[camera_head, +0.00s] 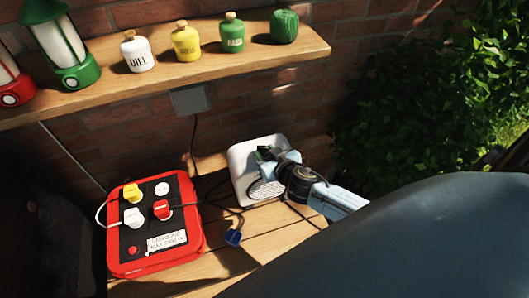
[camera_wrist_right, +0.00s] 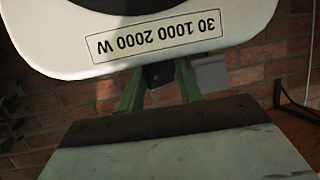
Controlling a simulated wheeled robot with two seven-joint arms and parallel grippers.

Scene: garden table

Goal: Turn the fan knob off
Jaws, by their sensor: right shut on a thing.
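The white fan heater (camera_head: 238,172) stands on the lower wooden bench against the brick wall. In the right wrist view its white body (camera_wrist_right: 60,55) fills the top, with a label reading "30 1000 2000 W" upside down. My right gripper (camera_head: 266,158) reaches in from the right, at the heater. In the wrist view its two green fingers close around the dark fan knob (camera_wrist_right: 158,74) just below the label. The knob is mostly hidden, so its setting cannot be read. My left gripper is not in view.
A red power box (camera_head: 186,255) with several plugs sits left of the heater. A dark cable with a blue plug (camera_head: 233,237) lies between them. A shelf (camera_head: 315,48) above holds lanterns and jars. Bushes (camera_head: 410,120) are at the right.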

